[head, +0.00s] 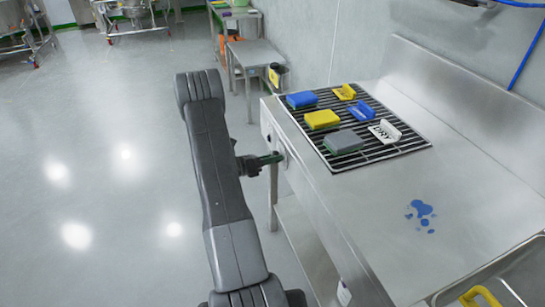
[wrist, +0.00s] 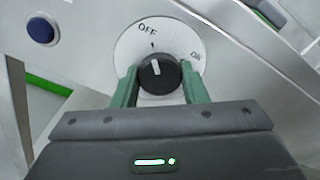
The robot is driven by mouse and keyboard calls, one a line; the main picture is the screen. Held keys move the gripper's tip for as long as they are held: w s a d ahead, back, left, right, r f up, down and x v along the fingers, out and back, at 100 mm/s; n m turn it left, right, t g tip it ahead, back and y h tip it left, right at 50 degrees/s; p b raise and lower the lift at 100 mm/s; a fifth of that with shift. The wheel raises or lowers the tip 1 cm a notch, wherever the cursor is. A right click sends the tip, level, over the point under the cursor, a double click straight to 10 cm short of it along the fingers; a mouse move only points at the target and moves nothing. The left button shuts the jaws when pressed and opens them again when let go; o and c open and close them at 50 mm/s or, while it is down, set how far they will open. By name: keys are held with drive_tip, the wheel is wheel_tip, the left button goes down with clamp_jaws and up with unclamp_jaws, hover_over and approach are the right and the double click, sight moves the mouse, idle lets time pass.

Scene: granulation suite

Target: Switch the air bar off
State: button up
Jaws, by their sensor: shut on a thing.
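The black knob (wrist: 158,74) sits on a round white dial plate (wrist: 127,46) on the bench's front face. The plate reads OFF at the upper left and ON at the right. The white line on the knob points up, close to the small tick under OFF. My gripper (wrist: 158,85) is shut on the knob, with a green finger on each side. In the head view my gripper (head: 272,158) reaches the bench front from the left, and the knob is mostly hidden behind it. A black slotted grate (head: 378,153) is set in the bench top above.
A blue button (wrist: 41,31) is left of the dial. Blue spots (head: 421,213) mark the bench.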

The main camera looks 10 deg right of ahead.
drive_tip(key=shift+n, duration=0.4)
drive_tip(key=o, duration=1)
drive_tip(key=shift+c, duration=0.2)
drive_tip(key=s+a+b, duration=0.1)
drive_tip(key=s+a, duration=0.1)
drive_tip(key=a, duration=1.1)
drive_tip(key=shift+s+a, duration=0.3)
drive_tip(key=shift+a, duration=0.05)
drive_tip(key=w+d+p, duration=0.1)
drive_tip(key=w+d, duration=0.1)
drive_tip(key=d, duration=1.1)
drive_tip(key=shift+w+d, duration=0.3)
drive_tip(key=shift+a, duration=0.1)
